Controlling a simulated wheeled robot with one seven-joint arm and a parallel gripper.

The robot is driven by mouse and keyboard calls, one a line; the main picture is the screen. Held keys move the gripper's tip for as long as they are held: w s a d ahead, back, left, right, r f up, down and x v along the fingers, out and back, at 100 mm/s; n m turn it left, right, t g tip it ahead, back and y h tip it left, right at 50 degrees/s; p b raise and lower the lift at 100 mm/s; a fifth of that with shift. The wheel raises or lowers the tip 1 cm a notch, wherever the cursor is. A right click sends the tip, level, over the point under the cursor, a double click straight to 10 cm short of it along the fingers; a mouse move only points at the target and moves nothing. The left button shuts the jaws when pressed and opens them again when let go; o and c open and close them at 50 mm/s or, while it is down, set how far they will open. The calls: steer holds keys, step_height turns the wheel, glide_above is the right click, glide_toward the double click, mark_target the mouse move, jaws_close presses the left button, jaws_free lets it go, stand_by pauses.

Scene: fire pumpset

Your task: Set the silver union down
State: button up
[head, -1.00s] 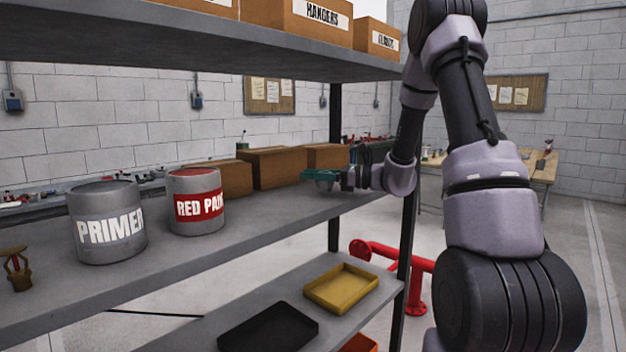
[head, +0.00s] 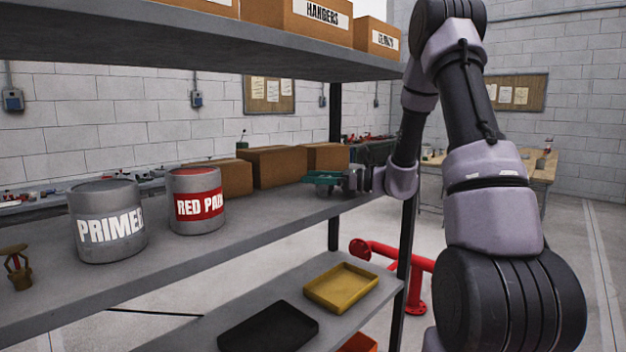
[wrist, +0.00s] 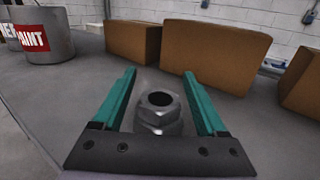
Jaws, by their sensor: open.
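The silver union (wrist: 159,112) is a grey metal fitting with a hex body and a round hole in its top. It stands upright on the grey shelf (wrist: 70,95) in the wrist view, between the two teal fingers of my gripper (wrist: 160,92). The fingers are open, with a gap visible on each side of the union. In the head view my gripper (head: 322,178) is low over the right end of the middle shelf, and the union is hard to make out there.
Cardboard boxes (head: 277,166) stand behind my gripper on the shelf. A red paint can (head: 196,200) and a primer can (head: 108,222) stand to the left. A shelf post (head: 405,225) is near my arm. Yellow (head: 341,287) and black (head: 268,329) trays lie on the lower shelf.

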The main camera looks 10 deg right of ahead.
steer(key=v, duration=1)
steer(key=shift+w, duration=0.1)
steer(key=shift+s+d, duration=0.35)
steer(key=shift+d, duration=0.2)
steer(key=s+a+r+n+g+h, duration=0.25)
steer(key=s+a+n, duration=0.2)
steer(key=s, duration=0.25)
steer(key=s+a+r+n+g+h, duration=0.2)
steer(key=s+a+n+g+h, duration=0.15)
steer(key=s+n, duration=0.35)
steer(key=s+d+r+n+t+h, duration=0.5)
steer(key=s+r+n+h, duration=0.1)
steer(key=s, duration=0.4)
steer(key=shift+d+n+t+h, duration=0.35)
steer(key=shift+n+h, duration=0.3)
steer(key=shift+h, duration=0.55)
steer(key=shift+s+a, duration=0.1)
